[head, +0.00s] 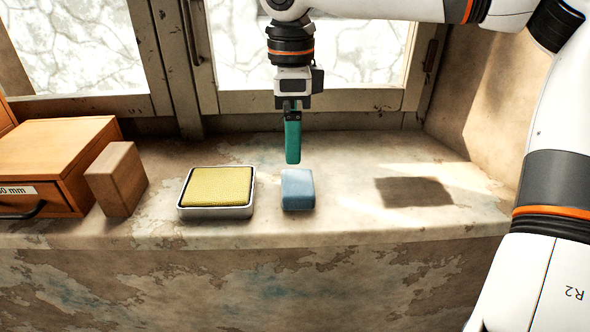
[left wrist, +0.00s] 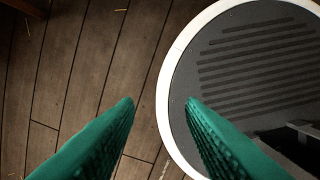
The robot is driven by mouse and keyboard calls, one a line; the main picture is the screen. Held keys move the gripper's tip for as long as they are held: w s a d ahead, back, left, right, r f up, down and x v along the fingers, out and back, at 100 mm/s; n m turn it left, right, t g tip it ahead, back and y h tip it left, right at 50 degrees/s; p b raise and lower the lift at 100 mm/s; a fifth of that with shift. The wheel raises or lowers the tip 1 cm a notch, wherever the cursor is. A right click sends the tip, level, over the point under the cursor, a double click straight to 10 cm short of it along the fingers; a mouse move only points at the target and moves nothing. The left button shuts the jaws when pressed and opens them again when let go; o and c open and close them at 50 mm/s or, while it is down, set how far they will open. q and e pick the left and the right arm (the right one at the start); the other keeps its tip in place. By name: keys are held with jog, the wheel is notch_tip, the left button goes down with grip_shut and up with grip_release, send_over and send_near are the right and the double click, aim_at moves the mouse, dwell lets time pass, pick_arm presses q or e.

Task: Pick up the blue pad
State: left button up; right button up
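The blue pad (head: 297,190) is a small block lying on the worn stone sill, right of the tray with the yellow pad. My right gripper (head: 292,152) hangs pointing down just above the pad's back part, with a small gap seeming to show between them. Its green fingers line up one behind the other in the head view, so their opening is hidden. My left gripper (left wrist: 160,105) shows only in the left wrist view. Its two green fingers are apart with nothing between them, over the plank floor.
A metal tray (head: 216,212) holds a yellow pad (head: 218,186). A wooden block (head: 117,179) and a wooden drawer box (head: 50,165) stand farther left. A window frame (head: 190,60) rises behind. The sill right of the blue pad is clear, with a dark shadow on it.

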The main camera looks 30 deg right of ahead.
jog(key=p, duration=0.2)
send_over(298, 181)
jog(key=a, duration=0.1)
notch_tip(298, 181, down, 5)
jog(key=shift+s+f, duration=0.15)
jog(key=shift+f, duration=0.65)
jog(key=f+p, duration=0.1)
jog(key=f, duration=0.1)
jog(key=d+f+p, duration=0.1)
jog(key=f, duration=0.1)
jog(key=shift+f, duration=0.4)
pick_arm(q)
jog(key=r, duration=0.2)
jog(key=s+r, duration=0.1)
jog(key=r, duration=0.1)
jog(key=shift+r, duration=0.1)
pick_arm(e)
jog(key=shift+f, duration=0.15)
jog(key=c, duration=0.9)
jog(key=shift+w, duration=0.2)
